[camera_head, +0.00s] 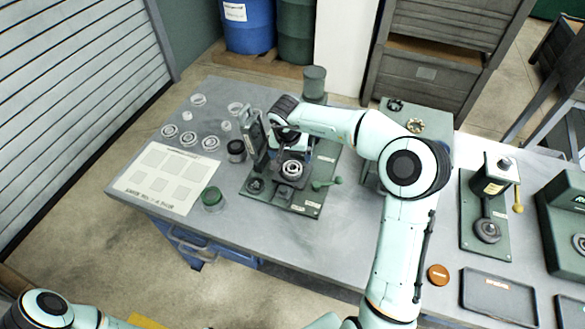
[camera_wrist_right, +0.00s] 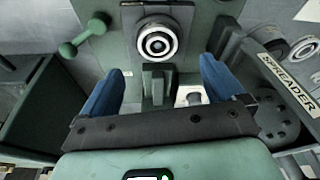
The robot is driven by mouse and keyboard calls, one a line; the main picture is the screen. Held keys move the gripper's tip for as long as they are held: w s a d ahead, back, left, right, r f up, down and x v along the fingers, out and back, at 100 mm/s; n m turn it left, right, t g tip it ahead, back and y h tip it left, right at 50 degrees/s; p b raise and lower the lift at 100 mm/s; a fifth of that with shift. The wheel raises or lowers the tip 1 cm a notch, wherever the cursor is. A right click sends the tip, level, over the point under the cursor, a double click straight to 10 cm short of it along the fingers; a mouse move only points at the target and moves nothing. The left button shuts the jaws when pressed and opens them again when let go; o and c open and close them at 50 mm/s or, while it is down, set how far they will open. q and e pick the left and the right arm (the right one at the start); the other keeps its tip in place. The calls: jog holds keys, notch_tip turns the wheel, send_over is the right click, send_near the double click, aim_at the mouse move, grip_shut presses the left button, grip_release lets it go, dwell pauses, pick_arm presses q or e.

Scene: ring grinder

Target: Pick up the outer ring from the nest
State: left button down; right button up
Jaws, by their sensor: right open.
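The outer ring (camera_head: 292,169) is a shiny metal ring seated in a round dark nest on a green fixture (camera_head: 268,192). In the right wrist view the ring (camera_wrist_right: 157,42) shows face-on, with smaller concentric rings inside it. My right gripper (camera_head: 290,143) is just behind the nest in the head view.
A plate marked SPREADER (camera_wrist_right: 284,76) stands close to the right finger in the wrist view. A green knob handle (camera_head: 325,185) juts from the fixture. Several loose rings (camera_head: 188,139) and a white marked sheet (camera_head: 167,177) lie to the left.

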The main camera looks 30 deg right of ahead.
aim_at(293, 168)
jog(key=x, duration=0.2)
jog(key=shift+w+d+f, duration=0.15)
jog(key=shift+w+f, duration=0.05)
jog(key=shift+f, duration=0.05)
jog(key=x, duration=0.2)
jog(key=b+x, duration=0.1)
jog(key=x, duration=0.1)
jog(key=shift+s+f, duration=0.15)
jog(key=shift+s, duration=0.25)
jog(key=shift+w+f, duration=0.1)
jog(key=shift+f, duration=0.3)
pick_arm(q)
jog(key=shift+s+f, duration=0.65)
jog(key=shift+s, duration=0.1)
pick_arm(e)
jog(key=shift+w, duration=0.1)
jog(key=shift+c, duration=0.4)
jog(key=c, duration=1)
jog(key=shift+c, duration=0.8)
pick_arm(q)
jog(key=shift+w, duration=0.1)
pick_arm(e)
jog(key=shift+r, duration=0.15)
